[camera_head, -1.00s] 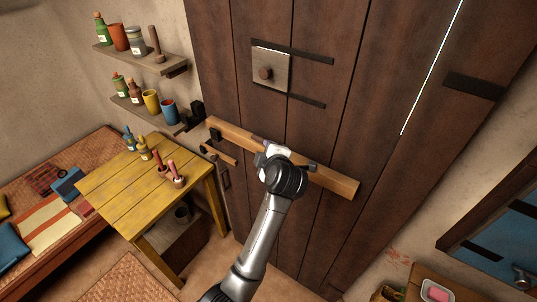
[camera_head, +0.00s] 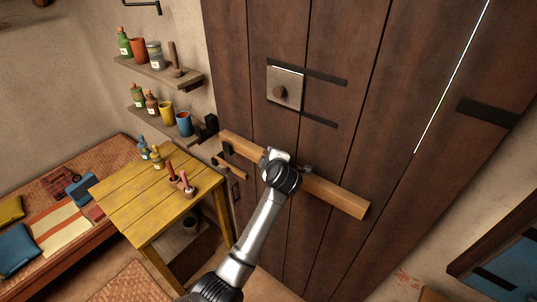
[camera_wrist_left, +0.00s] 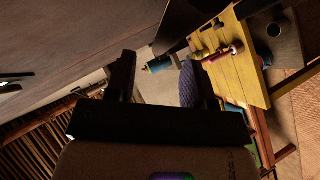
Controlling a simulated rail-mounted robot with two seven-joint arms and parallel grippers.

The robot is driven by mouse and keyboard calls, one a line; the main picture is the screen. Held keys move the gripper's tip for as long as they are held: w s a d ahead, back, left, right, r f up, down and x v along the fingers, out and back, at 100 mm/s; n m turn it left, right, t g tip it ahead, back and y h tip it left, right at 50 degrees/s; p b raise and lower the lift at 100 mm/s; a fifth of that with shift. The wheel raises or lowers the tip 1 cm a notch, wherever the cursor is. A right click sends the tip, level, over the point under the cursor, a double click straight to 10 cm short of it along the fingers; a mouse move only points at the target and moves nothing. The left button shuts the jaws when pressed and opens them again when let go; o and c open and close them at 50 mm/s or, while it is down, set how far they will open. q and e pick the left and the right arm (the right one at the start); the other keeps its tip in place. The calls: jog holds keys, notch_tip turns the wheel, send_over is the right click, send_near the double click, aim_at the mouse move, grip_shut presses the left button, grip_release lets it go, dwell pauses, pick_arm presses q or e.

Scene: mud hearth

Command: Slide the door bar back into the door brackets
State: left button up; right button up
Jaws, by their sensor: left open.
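The door bar (camera_head: 343,196) is a light wooden beam lying across the lower dark plank door (camera_head: 350,100), sloping down to the right in the head view. A dark bracket (camera_head: 227,148) shows at its left end, and a black block (camera_head: 207,130) sits on the wall just beyond. My left gripper (camera_head: 288,162) is at the middle of the bar and covers part of it. Whether it touches the bar is unclear. In the left wrist view its two dark fingers (camera_wrist_left: 157,78) stand apart. I cannot make out the bar between them. My right gripper is not in view.
A yellow table (camera_head: 155,195) with small bottles and pestles stands left of the door. Two wall shelves (camera_head: 160,75) with bottles and cups hang above it. A square plate with a knob (camera_head: 284,88) is on the door above the bar.

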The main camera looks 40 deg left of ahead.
pick_arm(q)
jog(key=shift+x, duration=1.7)
grip_shut()
grip_release()
